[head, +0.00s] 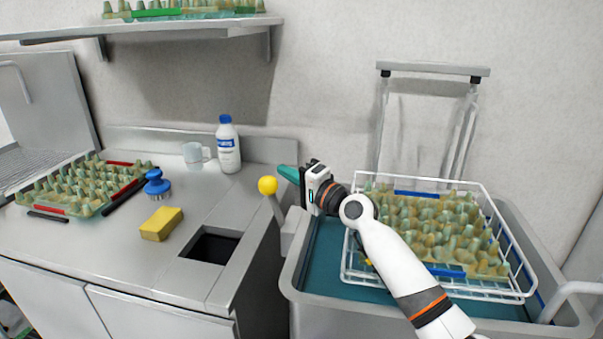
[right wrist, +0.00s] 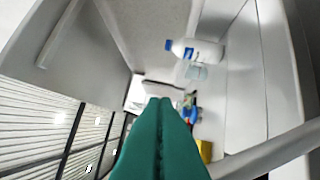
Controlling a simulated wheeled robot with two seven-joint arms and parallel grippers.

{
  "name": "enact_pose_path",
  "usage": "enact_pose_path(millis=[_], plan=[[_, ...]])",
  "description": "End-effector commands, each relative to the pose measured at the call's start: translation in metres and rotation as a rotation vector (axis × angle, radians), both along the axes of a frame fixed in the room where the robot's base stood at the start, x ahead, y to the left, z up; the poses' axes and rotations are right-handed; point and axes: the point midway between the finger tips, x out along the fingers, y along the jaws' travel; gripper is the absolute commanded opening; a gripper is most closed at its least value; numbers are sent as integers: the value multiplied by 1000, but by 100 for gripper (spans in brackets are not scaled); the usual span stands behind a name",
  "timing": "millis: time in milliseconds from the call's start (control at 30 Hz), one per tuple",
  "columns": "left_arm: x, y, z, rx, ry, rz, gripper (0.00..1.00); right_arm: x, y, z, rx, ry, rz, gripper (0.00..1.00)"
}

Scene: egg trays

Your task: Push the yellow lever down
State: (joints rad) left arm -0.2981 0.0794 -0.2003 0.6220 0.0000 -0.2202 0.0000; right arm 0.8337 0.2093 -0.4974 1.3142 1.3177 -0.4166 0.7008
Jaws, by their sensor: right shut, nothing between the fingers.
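The yellow lever (head: 267,186) has a round yellow knob on a grey rod, at the left side of the sink. It stands tilted, with the knob up. My right gripper (head: 284,171) has teal fingers, closed together and empty. In the head view its tips point left and appear just right of and above the knob; I cannot tell whether they touch it. The closed fingers also fill the middle of the right wrist view (right wrist: 160,110), where the yellow knob does not show. My left gripper is not in view.
A wire basket (head: 350,274) with an egg tray sits in the sink (head: 297,270) under my right arm. The counter (head: 115,240) at left holds another egg tray, a yellow sponge (head: 161,224), a blue brush (head: 157,184), a mug (head: 193,155) and a bottle (head: 228,148).

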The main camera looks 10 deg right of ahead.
Motion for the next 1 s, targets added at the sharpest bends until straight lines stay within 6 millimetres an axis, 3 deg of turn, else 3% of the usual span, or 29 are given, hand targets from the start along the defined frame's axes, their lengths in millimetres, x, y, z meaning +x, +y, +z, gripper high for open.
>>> enact_pose_path(millis=[33, 200, 1000], plan=[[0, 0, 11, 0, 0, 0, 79, -7, 2, 3, -1, 1, 0, 0], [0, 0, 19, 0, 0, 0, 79, -20, 10, -1, 1, 1, -1, 0], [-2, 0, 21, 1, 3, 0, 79, -32, 15, -12, 1, 1, 0, 0]])
